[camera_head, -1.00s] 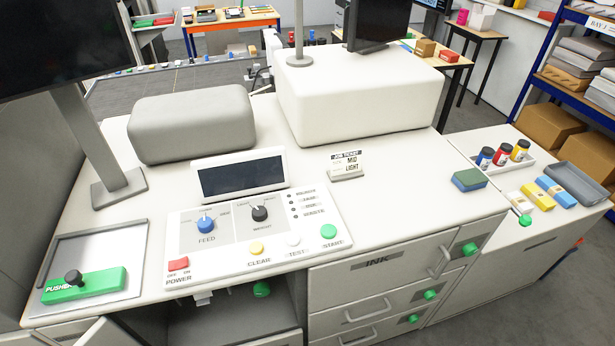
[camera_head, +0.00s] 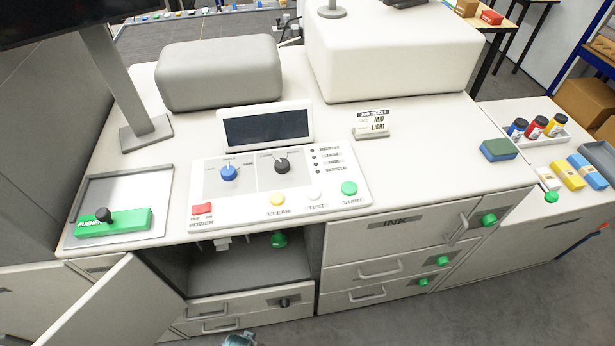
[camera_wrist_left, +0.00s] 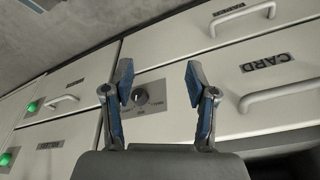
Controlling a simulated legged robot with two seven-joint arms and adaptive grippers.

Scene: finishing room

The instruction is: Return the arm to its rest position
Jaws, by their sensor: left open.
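My left gripper (camera_wrist_left: 160,85) is open and empty in the left wrist view, its two blue-grey fingers spread apart in front of drawer fronts. A dark knob (camera_wrist_left: 141,96) on a grey plate shows between the fingers, and I cannot tell how far behind them it is. In the head view only a small bluish piece (camera_head: 240,339), probably the tip of my left gripper, shows at the bottom edge, below the open cabinet. My right gripper is not in view.
A cabinet door (camera_head: 115,305) stands open at the lower left, beside an open compartment (camera_head: 240,268). The control panel (camera_head: 275,188), the green pusher (camera_head: 115,222) and the ink drawer (camera_head: 395,228) are above and right. Drawer handles (camera_wrist_left: 280,95) stick out near the gripper.

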